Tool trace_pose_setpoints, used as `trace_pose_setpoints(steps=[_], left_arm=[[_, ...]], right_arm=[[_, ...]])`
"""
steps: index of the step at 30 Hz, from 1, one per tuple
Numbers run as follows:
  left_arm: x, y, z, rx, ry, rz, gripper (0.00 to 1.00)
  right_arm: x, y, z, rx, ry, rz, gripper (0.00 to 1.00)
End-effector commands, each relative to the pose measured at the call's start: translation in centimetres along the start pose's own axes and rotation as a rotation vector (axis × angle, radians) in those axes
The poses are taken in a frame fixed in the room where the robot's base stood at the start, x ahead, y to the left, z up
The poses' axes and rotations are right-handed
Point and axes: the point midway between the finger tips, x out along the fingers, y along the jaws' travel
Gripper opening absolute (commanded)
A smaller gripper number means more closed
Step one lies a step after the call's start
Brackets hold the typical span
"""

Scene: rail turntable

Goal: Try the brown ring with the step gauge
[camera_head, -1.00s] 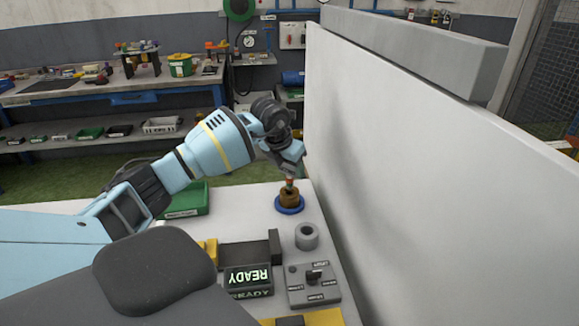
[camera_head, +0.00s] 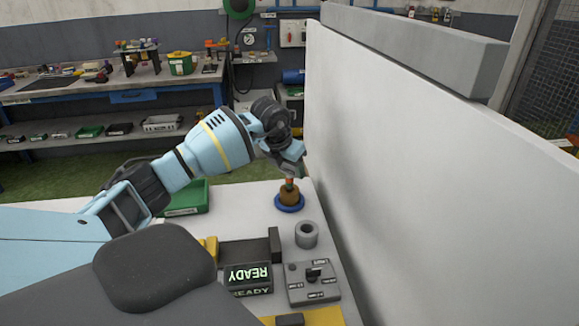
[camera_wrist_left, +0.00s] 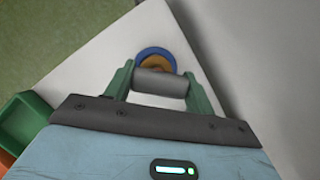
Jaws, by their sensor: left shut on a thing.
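The brown ring (camera_head: 289,197) sits on a blue round base (camera_head: 289,208) near the far corner of the white table. In the left wrist view the ring (camera_wrist_left: 155,63) and the blue base (camera_wrist_left: 139,55) show just beyond my fingers. My left gripper (camera_head: 290,179) is above the ring, shut on a grey cylinder (camera_wrist_left: 161,83) held between green fingers; I take it for the step gauge. A small reddish part shows under the fingers in the head view. Whether the gauge's lower end is inside the ring or just above it, I cannot tell. My right gripper is not in view.
A grey ring (camera_head: 306,235) stands nearer on the table, with a switch box (camera_head: 313,284) and a READY display (camera_head: 248,277) in front. A green bin (camera_head: 187,199) is to the left. A tall white panel (camera_head: 400,160) closes the right side.

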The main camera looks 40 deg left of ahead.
Motion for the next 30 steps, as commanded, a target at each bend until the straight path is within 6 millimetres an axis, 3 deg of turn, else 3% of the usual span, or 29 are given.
trace_pose_setpoints(steps=[30], left_arm=[[0.50,0.01,-0.18,0.000,-0.002,0.000,0.28]], right_arm=[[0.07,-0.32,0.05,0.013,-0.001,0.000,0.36]])
